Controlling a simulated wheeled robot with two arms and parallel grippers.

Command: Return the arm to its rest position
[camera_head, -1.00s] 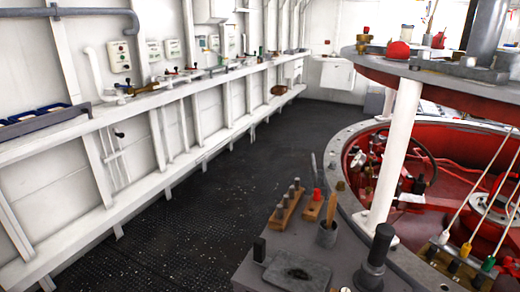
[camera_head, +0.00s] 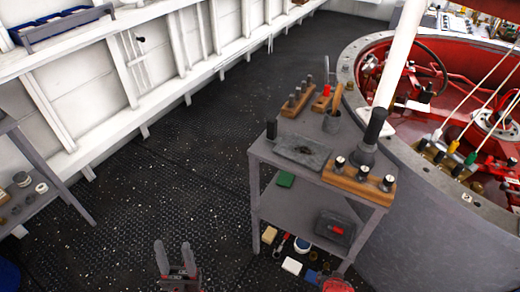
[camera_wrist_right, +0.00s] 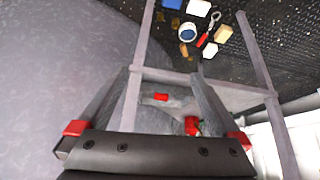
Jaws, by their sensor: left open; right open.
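My left gripper (camera_head: 177,262) shows at the bottom of the head view, over the dark deck. Its two grey fingers point up in the picture and stand apart with nothing between them. My right gripper (camera_wrist_right: 160,78) shows in the right wrist view, its fingers spread wide to either side and no object held. Past its fingers is the frame of the grey work table, with a shelf and red items behind. I cannot make out the right gripper clearly in the head view.
The grey table (camera_head: 262,150) carries a dark plate (camera_head: 302,151), wooden blocks and a black-handled tool. Its lower shelf holds a dark case (camera_head: 335,228). Small items lie on the deck below. A red-lined round pit is at right; a wall ledge and open deck are at left.

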